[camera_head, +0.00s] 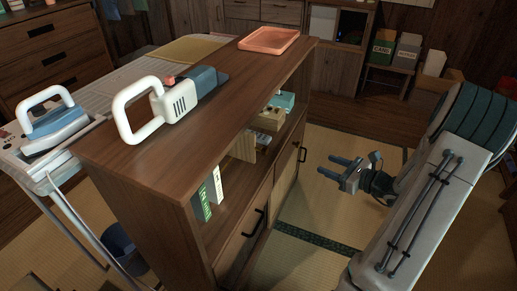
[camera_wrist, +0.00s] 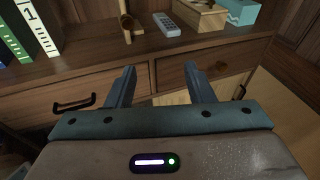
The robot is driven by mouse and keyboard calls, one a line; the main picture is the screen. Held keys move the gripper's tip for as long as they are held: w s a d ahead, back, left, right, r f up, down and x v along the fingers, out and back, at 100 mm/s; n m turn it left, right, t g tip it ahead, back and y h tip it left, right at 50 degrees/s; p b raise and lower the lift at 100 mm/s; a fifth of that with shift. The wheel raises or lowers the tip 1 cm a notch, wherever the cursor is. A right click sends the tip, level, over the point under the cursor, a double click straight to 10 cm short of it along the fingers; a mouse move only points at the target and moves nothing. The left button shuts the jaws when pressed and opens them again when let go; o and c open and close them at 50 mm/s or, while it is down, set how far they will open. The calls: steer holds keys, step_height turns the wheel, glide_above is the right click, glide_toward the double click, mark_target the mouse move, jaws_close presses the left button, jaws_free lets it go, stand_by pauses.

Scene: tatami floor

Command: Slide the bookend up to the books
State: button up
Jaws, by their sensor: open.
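Books with white and green spines (camera_wrist: 40,28) stand upright on the shelf at the upper left of the wrist view. They also show at the left end of the shelf in the head view (camera_head: 215,185). A wooden upright piece (camera_wrist: 128,24), which looks like the bookend, stands on the shelf to the right of the books, with a clear gap between. In the head view it is a tan panel (camera_head: 243,148), partly hidden by the cabinet top. My gripper (camera_wrist: 160,72) is open and empty. In the head view my gripper (camera_head: 338,169) is in front of the cabinet, apart from the shelf.
A grey remote-like object (camera_wrist: 167,24), a wooden box (camera_wrist: 200,13) and a teal box (camera_wrist: 238,10) lie right of the bookend. Black handles (camera_wrist: 75,103) stick out below the shelf.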

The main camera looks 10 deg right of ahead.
mark_target(261, 150)
steer(key=w+a+f+n+y+b, duration=0.1)
steer(key=w+a, duration=0.4)
steer(key=a, duration=0.1)
steer(key=w+a+n+g+y, duration=0.1)
steer(key=w+a+y, duration=0.1)
steer(key=w+a, duration=0.3)
steer(key=w+a+f+n+y+b, duration=0.1)
steer(key=w+a+n+y, duration=0.1)
steer(key=w+a, duration=0.3)
steer(key=shift+w+a+f+b, duration=0.1)
steer(key=shift+a+f+b, duration=0.1)
steer(key=shift+a, duration=0.7)
steer(key=shift+a+f+b, duration=0.1)
steer(key=shift+a+b, duration=0.05)
steer(key=shift+a, duration=0.7)
jaws_close()
steer(key=shift+d, duration=0.1)
